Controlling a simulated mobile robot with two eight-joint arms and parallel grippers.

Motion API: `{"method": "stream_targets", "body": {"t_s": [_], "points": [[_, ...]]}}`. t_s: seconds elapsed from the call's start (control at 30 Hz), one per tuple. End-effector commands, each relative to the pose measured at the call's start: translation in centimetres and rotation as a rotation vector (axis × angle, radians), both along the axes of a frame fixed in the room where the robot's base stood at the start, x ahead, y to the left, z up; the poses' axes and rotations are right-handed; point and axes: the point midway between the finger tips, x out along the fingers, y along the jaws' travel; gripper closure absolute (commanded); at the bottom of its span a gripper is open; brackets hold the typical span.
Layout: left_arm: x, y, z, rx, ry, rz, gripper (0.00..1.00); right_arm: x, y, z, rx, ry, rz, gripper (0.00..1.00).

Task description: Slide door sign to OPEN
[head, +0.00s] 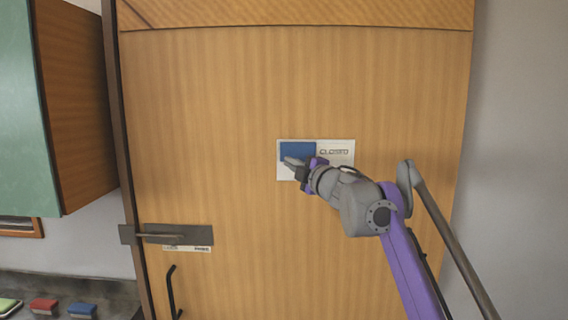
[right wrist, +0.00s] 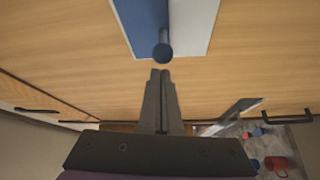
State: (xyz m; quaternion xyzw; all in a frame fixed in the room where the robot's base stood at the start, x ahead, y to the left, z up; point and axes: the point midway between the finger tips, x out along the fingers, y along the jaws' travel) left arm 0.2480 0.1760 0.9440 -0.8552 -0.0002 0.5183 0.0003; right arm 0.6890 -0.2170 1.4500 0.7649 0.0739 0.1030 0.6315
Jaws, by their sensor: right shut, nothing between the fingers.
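The door sign (head: 335,172) is a white plate on the wooden door in the head view. A blue sliding panel (head: 292,150) covers its left part, and the word CLOSED shows to the right of it. In the head view the right gripper (head: 291,164) hides the lower part of the panel and the knob. My left gripper is out of view.
A metal latch (head: 185,234) with a small label sits lower left on the door, above a black handle (head: 173,292). A green and wood cabinet (head: 75,100) hangs at the left. Red (head: 44,306) and blue (head: 82,310) objects sit on a counter at lower left.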

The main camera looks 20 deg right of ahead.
Motion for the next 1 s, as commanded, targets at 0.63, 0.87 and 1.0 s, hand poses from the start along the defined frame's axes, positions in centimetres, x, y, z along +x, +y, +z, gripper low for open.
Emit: {"method": "stream_targets", "body": {"t_s": [0.63,0.87,1.0], "points": [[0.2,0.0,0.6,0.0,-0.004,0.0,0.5,-0.9,-3.7,0.1,-0.001,-0.002,-0.006,1.0],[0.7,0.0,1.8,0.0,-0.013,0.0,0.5,-2.4,-9.1,0.2,-0.002,-0.003,-0.005,1.0],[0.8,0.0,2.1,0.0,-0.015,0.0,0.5,-2.9,-10.6,0.1,-0.001,-0.001,0.0,1.0]]}}
